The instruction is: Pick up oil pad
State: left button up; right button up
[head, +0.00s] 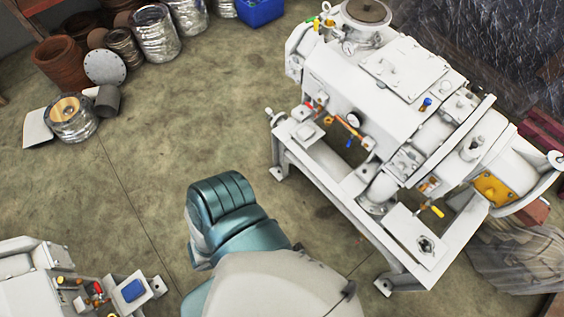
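I cannot pick out an oil pad with certainty. A small blue square (133,290) lies on a white plate of the machine at the lower left. A pale, curved sheet-like piece (38,128) lies on the floor beside a wrapped roll at the left. I cannot tell whether either is the pad. Neither of my grippers shows in the head view. A teal and grey body part fills the bottom middle and hides the floor behind it.
A large white vacuum machine (375,80) on a white frame (350,210) stands at the right. Part of another white machine (35,285) shows at the lower left. Wrapped rolls (152,35), brown pots (62,65) and a blue crate (260,12) line the back. The middle floor (200,120) is clear.

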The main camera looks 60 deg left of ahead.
aim_at(135, 288)
jog(key=u, duration=4.7)
